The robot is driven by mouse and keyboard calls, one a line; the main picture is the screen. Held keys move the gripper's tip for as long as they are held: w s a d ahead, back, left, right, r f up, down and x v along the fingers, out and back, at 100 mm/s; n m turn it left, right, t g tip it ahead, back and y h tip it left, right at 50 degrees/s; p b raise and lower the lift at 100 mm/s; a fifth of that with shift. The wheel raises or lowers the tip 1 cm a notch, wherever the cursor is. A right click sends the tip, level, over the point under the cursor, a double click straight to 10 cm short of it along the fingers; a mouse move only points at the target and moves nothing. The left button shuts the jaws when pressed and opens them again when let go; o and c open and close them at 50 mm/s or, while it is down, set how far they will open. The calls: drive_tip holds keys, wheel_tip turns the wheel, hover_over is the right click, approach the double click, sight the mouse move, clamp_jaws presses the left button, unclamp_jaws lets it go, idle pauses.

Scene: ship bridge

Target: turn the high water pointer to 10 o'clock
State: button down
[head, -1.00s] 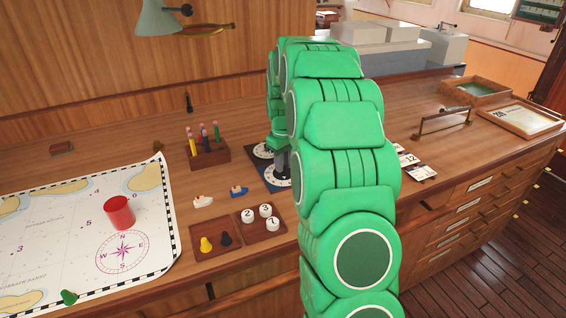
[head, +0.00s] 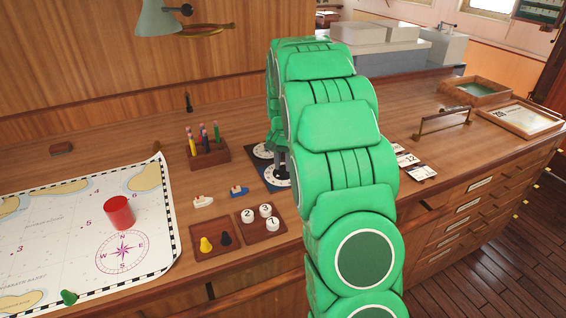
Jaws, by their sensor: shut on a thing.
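A dark blue board (head: 268,178) with white round dial faces lies on the wooden counter, right of the pencil block. A far dial (head: 262,151) shows in part, and a nearer dial (head: 275,176) is partly covered by my arm. My gripper (head: 281,167) is a small dark shape pointing down over the nearer dial, mostly hidden by my green arm. It is shut on what looks like that dial's pointer. The pointer itself, its direction and the dial labels cannot be made out, so which dial is high water is not readable.
A wooden block with pencils (head: 209,153) stands left of the board. Small blue (head: 239,191) and white (head: 203,202) boats and a tray of numbered discs (head: 280,225) lie nearer. White number cards (head: 416,168) lie right of my arm. The chart (head: 80,240) covers the left.

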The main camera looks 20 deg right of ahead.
sight(283, 166)
drive_tip(key=m, duration=0.5)
drive_tip(key=shift+m, duration=2.4)
drive_tip(key=c, duration=0.9)
unclamp_jaws()
drive_tip(key=shift+r, duration=0.15)
wheel_tip(283, 166, up, 7)
drive_tip(key=shift+r, duration=0.2)
